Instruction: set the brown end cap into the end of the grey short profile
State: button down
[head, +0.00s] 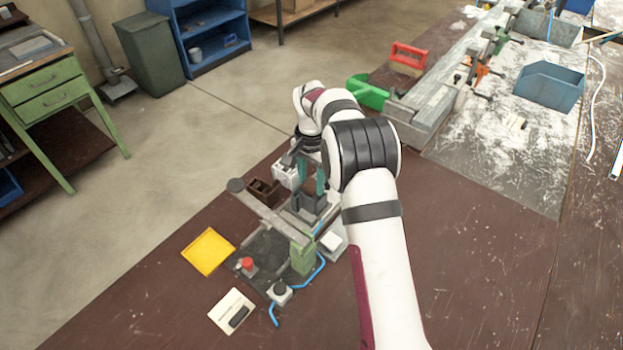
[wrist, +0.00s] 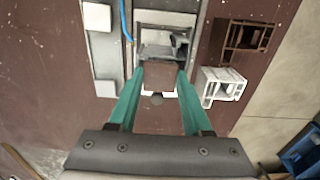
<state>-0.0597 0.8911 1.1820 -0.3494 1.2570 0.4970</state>
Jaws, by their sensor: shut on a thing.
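My gripper (wrist: 158,72) has teal fingers closed on the brown end cap (wrist: 158,77), a small brown block between the fingertips. In the head view my gripper (head: 317,193) is over the clamp fixture, and the cap cannot be made out there. A light grey short profile (wrist: 222,86) with hollow chambers stands right of my fingers in the wrist view. It also shows in the head view (head: 286,175). Just beyond the fingertips is a metal clamp (wrist: 165,30) with a grey part in it; I cannot tell whether that part is a profile. Contact of cap and clamp is unclear.
A brown hollow profile (wrist: 243,42) is beside the grey one. A lever press (head: 302,257) with a long arm, a red button (head: 246,263) and a blue hose are close to the clamp. A yellow tray (head: 208,251) is at left.

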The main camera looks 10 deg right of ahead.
jog(key=shift+f, duration=0.5)
dwell(0.8)
jog(key=shift+c, duration=1.3)
grip_release()
jog(key=shift+o, duration=0.3)
jog(key=shift+o, duration=1)
jog(key=shift+r, duration=3)
